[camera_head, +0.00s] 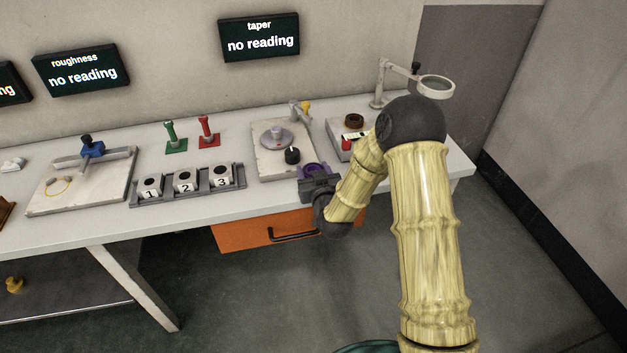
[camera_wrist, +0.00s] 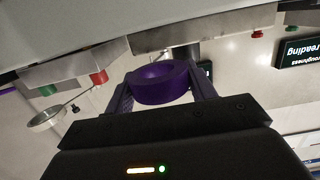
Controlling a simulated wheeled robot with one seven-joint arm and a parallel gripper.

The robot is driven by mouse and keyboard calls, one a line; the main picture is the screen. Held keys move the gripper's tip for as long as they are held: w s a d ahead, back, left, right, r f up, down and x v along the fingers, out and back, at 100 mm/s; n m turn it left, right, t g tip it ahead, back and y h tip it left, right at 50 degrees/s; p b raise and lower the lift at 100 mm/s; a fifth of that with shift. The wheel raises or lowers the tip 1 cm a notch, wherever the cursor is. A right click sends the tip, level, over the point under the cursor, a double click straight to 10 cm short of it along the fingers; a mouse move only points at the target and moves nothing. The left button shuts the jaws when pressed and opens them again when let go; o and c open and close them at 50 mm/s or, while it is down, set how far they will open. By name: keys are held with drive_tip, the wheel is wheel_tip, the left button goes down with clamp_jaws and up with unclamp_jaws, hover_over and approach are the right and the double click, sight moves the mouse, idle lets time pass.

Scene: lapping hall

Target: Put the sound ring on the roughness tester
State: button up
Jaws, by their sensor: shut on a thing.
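My gripper (camera_head: 314,173) is shut on a purple ring (camera_head: 313,169). It holds the ring by the front edge of the bench, just in front of the taper plate. In the wrist view the purple ring (camera_wrist: 162,83) sits between the two fingers of my gripper (camera_wrist: 161,88). The roughness tester (camera_head: 115,188) is at the left: a pale slab with a blue-headed arm (camera_head: 92,147) over it and a yellow loop mark on top. Its screen (camera_head: 81,69) reads "no reading". The frames do not show whether the purple ring is sound.
A rack (camera_head: 204,193) with blocks 1, 2 and 3 stands between the roughness tester and the taper plate (camera_head: 268,170). Green (camera_head: 173,138) and red (camera_head: 208,132) stands are behind it. A brown ring (camera_head: 354,121) and a magnifier (camera_head: 436,86) are at the right. An orange drawer (camera_head: 245,235) is below.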

drive_tip(key=shift+f, duration=1.75)
drive_tip(key=shift+f+b, duration=0.2)
drive_tip(key=shift+b, duration=0.15)
drive_tip(key=o, duration=1)
drive_tip(key=shift+r+p, duration=0.1)
drive_tip(key=shift+p, duration=0.25)
drive_tip(key=shift+s+d, duration=0.1)
drive_tip(key=shift+s, duration=0.15)
drive_tip(key=p+v, duration=0.7)
drive_tip(key=v, duration=1)
drive_tip(key=shift+f+p, duration=0.2)
drive_tip(key=shift+p, duration=0.1)
